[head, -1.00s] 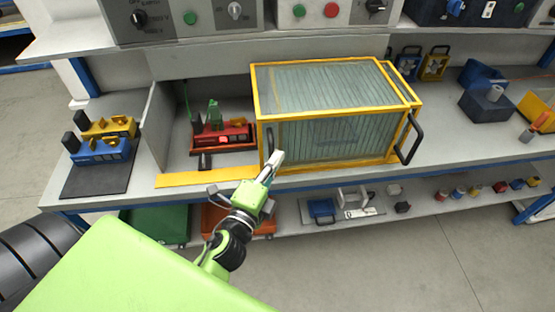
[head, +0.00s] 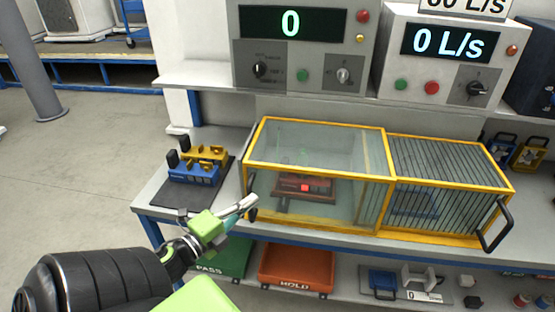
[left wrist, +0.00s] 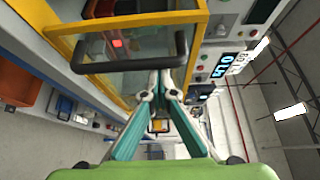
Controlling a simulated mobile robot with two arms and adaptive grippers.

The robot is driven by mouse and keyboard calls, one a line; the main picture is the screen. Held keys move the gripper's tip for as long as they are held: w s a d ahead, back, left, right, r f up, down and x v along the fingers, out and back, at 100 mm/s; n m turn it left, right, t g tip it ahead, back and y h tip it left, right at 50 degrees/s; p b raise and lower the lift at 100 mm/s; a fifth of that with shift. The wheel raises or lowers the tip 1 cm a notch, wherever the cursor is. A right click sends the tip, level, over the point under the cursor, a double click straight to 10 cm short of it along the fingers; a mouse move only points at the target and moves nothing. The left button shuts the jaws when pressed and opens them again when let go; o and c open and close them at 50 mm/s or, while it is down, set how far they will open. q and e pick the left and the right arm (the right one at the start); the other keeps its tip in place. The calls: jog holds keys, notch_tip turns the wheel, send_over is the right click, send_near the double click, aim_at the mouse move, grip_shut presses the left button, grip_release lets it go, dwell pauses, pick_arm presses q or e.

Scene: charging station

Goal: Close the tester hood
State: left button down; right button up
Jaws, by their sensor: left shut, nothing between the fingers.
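The tester hood (head: 318,171) is a clear box with a yellow frame, standing over the red device (head: 305,187) on the bench. Its clear left section adjoins a ribbed right section (head: 445,165). A black handle at the hood's left end shows in the left wrist view (left wrist: 95,67). My left gripper (head: 248,203) is shut and empty in front of the hood's left end. In the left wrist view its fingertips (left wrist: 160,88) are right at the handle; I cannot tell whether they touch it. My right gripper is not in view.
A blue and yellow device (head: 197,168) sits on a black mat left of the hood. Two control units with displays (head: 290,22) stand on the shelf above. Below the bench are a green bin (head: 225,258) and an orange bin (head: 297,266). Floor at left is open.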

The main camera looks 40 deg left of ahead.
pick_arm(q)
jog(key=shift+s+a, duration=0.45)
jog(key=shift+a, duration=0.3)
jog(key=shift+s+a, duration=0.5)
jog(key=shift+a, duration=0.3)
jog(key=shift+s+a, duration=0.45)
jog(key=shift+a, duration=0.3)
